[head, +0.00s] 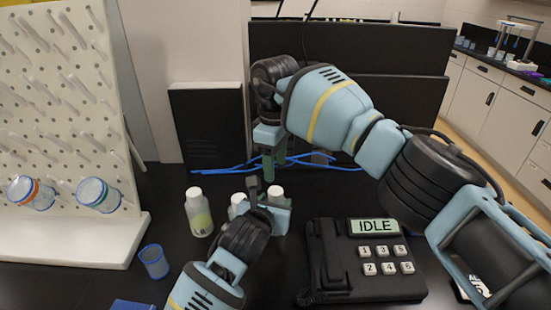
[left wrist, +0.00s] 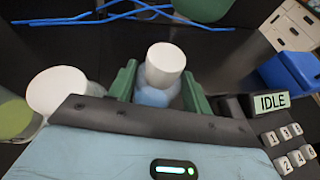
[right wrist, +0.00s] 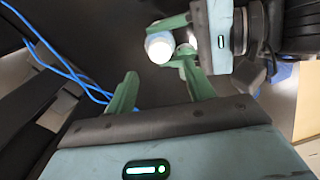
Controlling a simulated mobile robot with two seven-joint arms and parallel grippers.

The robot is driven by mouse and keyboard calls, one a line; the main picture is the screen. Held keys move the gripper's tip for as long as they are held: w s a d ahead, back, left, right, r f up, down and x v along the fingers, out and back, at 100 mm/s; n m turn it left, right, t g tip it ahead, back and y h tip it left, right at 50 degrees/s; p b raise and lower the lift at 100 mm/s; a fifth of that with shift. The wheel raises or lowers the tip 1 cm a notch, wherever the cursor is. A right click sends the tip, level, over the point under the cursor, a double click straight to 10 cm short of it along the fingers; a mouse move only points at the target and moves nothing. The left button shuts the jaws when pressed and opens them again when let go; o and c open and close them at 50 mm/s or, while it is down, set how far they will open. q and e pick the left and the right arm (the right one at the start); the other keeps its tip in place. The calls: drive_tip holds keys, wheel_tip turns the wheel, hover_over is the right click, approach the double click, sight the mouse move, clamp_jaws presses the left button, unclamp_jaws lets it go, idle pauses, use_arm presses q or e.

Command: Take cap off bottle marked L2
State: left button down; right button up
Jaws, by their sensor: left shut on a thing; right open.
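Three white-capped bottles stand in a row on the black bench. The left bottle (head: 199,214) holds yellow-green liquid; the middle bottle (head: 237,205) is partly hidden by my left arm. My left gripper (left wrist: 158,92) is shut around the body of the right bottle (left wrist: 157,97), below its white cap (left wrist: 166,60). That cap also shows in the right wrist view (right wrist: 160,48). No L2 mark is readable on any bottle. My right gripper (head: 269,165) is open and empty, pointing down behind and above the held bottle; its spread fingers also show in the right wrist view (right wrist: 159,75).
A black phone-like device (head: 368,272) with an IDLE display stands to the right of the bottles. Blue tubing (head: 222,170) lies behind the bottles, near dark panels.

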sight(276, 190)
wheel_tip(276, 190, down, 7)
drive_tip(key=shift+f, duration=0.2)
idle(0.3)
